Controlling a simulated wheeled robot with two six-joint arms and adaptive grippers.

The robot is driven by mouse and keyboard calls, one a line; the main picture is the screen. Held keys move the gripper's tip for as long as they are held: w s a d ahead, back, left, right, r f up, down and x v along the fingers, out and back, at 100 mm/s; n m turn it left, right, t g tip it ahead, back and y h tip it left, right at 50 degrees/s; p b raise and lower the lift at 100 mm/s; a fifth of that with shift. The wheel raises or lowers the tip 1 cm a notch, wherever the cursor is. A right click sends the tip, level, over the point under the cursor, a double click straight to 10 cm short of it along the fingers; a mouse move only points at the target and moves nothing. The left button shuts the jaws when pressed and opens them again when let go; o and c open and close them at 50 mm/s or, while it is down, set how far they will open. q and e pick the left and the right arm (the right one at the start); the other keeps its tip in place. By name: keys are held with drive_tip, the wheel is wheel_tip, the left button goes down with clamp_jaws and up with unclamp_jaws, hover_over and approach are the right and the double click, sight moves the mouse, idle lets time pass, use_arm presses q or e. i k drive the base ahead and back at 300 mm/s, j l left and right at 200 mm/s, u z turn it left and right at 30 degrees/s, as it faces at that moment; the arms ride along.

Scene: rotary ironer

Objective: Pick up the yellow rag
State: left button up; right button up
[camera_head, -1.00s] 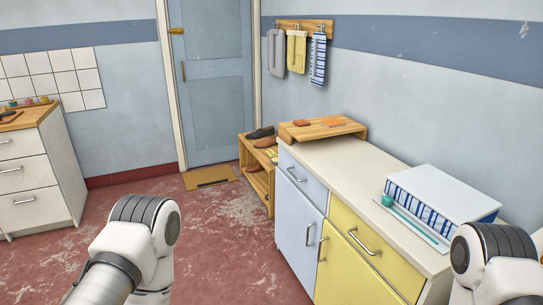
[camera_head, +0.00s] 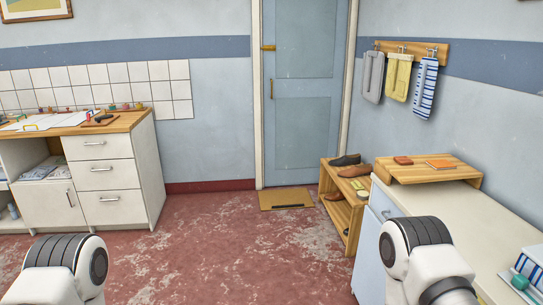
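A yellow rag (camera_head: 398,77) hangs from the wooden hook rack (camera_head: 412,50) on the right wall. It is the middle one of three cloths, between a grey cloth (camera_head: 373,77) on its left and a blue-and-white striped cloth (camera_head: 424,88) on its right. Parts of both my arms show at the bottom of the head view, one at the left and one at the right. Neither gripper is in the picture, and both arms are well away from the rag.
A white-topped counter (camera_head: 447,215) with a wooden riser (camera_head: 428,170) runs along the right wall. A shoe rack (camera_head: 345,212) stands beyond it, below the cloths. A wooden-topped cabinet (camera_head: 110,180) stands at the left. The red floor (camera_head: 230,240) between is clear up to the doormat (camera_head: 286,199).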

sight(355, 184)
drive_tip(key=i, duration=3.4)
drive_tip(key=i+j+z, duration=0.1)
drive_tip(key=i+z, duration=0.15)
drive_tip(key=i, duration=0.4)
drive_tip(key=i+j+z, duration=0.25)
drive_tip(key=i, duration=0.45)
drive_tip(key=i+j+z, duration=0.25)
drive_tip(key=i, duration=0.35)
drive_tip(key=i+j+z, duration=0.25)
drive_tip(key=i+j, duration=0.35)
drive_tip(key=l+z, duration=0.1)
drive_tip(key=z, duration=0.4)
drive_tip(key=l+z, duration=0.1)
drive_tip(key=z, duration=0.4)
drive_tip(key=i+l+z, duration=0.1)
drive_tip(key=z, duration=0.85)
drive_tip(key=i+l+z, duration=0.1)
drive_tip(key=z, duration=0.4)
drive_tip(key=i+z, duration=0.1)
drive_tip(key=z, duration=0.4)
